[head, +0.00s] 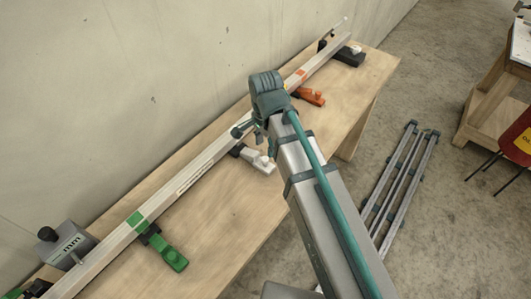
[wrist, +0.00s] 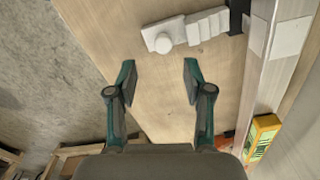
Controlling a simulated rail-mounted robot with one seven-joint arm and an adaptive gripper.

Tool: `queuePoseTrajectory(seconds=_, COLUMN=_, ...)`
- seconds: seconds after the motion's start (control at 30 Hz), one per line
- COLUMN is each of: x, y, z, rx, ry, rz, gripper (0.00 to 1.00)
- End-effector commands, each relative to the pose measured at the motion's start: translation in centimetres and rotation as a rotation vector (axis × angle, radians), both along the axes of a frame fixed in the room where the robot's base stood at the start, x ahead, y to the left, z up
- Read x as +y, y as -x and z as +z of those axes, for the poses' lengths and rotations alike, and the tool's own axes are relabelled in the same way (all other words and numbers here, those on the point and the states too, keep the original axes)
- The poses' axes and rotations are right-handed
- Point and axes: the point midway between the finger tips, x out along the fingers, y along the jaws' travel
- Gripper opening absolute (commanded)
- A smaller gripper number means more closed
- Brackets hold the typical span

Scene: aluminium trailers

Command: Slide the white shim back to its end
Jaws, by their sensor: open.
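The white shim (wrist: 190,30) lies on the wooden bench beside the aluminium rail, at the top of the wrist view. It has a round knob at one end and a stepped body whose other end meets a dark piece at the rail. In the head view the white shim (head: 261,161) shows partly, just below my gripper. My gripper (wrist: 160,75) is open and empty over the bench; the white shim is ahead of its fingertips and is not between them. In the head view my gripper (head: 250,128) is above the rail's near side, partly hidden by my arm.
The long rail (head: 200,166) runs along the bench by the wall. A green shim (head: 168,252), an orange shim (head: 312,97) and a black shim (head: 350,56) sit along it. A grey box (head: 68,246) stands lower left. A yellow block (wrist: 262,138) is by the rail.

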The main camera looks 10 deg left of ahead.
Motion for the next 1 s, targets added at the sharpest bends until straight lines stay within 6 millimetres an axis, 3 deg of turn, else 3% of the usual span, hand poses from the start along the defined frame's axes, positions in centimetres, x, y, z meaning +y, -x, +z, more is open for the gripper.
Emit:
queuePoseTrajectory(seconds=0.23, x=0.0, y=-0.1, z=2.8, rx=-0.001, ry=0.001, rz=0.000, gripper=0.51)
queuePoseTrajectory(seconds=0.83, x=0.0, y=0.0, z=3.5, rx=0.001, ry=0.001, rz=0.000, gripper=0.51)
queuePoseTrajectory(seconds=1.0, x=0.0, y=0.0, z=5.8, rx=0.001, ry=0.001, rz=0.000, gripper=0.51)
